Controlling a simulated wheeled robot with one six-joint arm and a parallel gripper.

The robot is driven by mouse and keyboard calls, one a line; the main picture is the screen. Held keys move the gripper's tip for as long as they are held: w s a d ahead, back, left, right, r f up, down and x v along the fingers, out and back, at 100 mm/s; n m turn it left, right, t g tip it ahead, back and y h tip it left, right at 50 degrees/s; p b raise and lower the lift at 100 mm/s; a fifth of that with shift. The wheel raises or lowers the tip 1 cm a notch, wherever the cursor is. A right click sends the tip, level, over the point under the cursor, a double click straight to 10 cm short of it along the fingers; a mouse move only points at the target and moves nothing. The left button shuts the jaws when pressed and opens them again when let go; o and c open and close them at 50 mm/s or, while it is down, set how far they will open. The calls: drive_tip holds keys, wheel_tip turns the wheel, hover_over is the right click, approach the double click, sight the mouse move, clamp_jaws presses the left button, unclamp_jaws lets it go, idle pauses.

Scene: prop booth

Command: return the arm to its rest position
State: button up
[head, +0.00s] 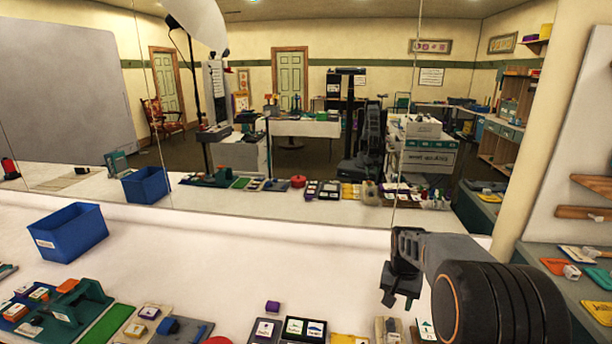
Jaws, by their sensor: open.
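My gripper (399,297) is at the right of the head view, at the end of my dark grey arm, with its fingers pointing down. It is open, and I see nothing held between the fingers. It hangs above the right part of the white table (220,265), over the row of small items near the front edge. The lower part of my arm is cut off by the bottom right of the picture.
A blue bin (70,232) stands at the table's left. A purple block (273,306), card trays (304,329) and a green mat (107,324) lie along the front. A large mirror (290,205) rises behind the table. A cream pillar (545,130) and side shelf stand right. The table's middle is clear.

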drive_tip(key=s+a+r+n+t, duration=0.2)
drive_tip(key=s+a+r, duration=0.1)
drive_tip(key=s, duration=0.6)
drive_tip(key=s+a+r+n+t, duration=0.2)
drive_tip(key=s+a, duration=0.4)
drive_tip(key=s, duration=0.3)
wheel_tip(320, 180, up, 2)
drive_tip(key=shift+s+a+r+n, duration=0.1)
drive_tip(key=shift+s+a+n, duration=0.1)
drive_tip(key=shift+n, duration=0.6)
